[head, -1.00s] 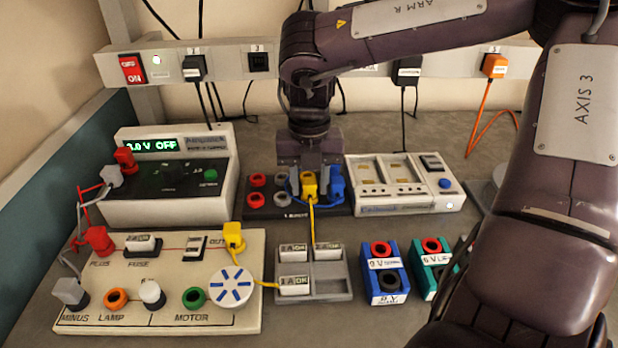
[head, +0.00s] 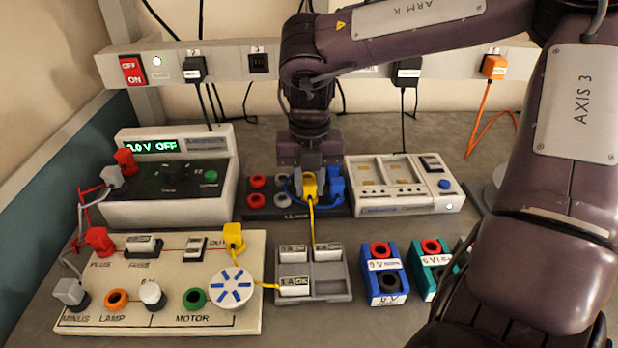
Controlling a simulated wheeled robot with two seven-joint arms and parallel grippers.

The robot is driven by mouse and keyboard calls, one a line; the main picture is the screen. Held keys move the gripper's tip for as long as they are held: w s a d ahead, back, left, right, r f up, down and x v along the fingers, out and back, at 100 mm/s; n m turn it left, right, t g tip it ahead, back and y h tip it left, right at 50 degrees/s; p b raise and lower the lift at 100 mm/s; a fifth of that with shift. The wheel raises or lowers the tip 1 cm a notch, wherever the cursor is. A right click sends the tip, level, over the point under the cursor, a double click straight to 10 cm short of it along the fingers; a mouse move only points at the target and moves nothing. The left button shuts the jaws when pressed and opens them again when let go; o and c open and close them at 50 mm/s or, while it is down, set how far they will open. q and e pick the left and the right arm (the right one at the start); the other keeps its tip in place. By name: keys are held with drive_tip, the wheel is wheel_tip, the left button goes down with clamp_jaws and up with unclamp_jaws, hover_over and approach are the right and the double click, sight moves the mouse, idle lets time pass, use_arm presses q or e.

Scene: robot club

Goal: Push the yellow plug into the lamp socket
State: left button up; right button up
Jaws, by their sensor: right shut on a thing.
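The yellow plug (head: 310,187) is at the black plug rack (head: 262,212), between blue plugs. My right gripper (head: 309,172) points down from above and is shut on it; its fingers partly hide the plug's top. Whether the plug is clear of the rack I cannot tell. A yellow lead runs from it to another yellow plug (head: 233,236) at the OUT socket of the cream board (head: 205,322). The orange ring socket (head: 117,299) over the word LAMP is at the board's front left, with a white-topped part (head: 152,295) beside it. My left gripper is not in view.
A fuse tray (head: 328,280) stands in front of the rack, with blue (head: 385,275) and teal (head: 432,268) battery blocks to its right. The power supply (head: 165,210) reads OFF behind the board. A white charger-like unit (head: 405,195) is right of the rack. The motor disc (head: 232,287) stands on the board.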

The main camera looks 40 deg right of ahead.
sight(309, 182)
drive_tip(key=shift+r, duration=0.15)
drive_tip(key=shift+r+p, duration=0.45)
drive_tip(key=shift+p, duration=0.05)
drive_tip(key=shift+r+p, duration=0.6)
idle(0.4)
drive_tip(key=shift+r+p, duration=1.45)
drive_tip(key=shift+r, duration=0.2)
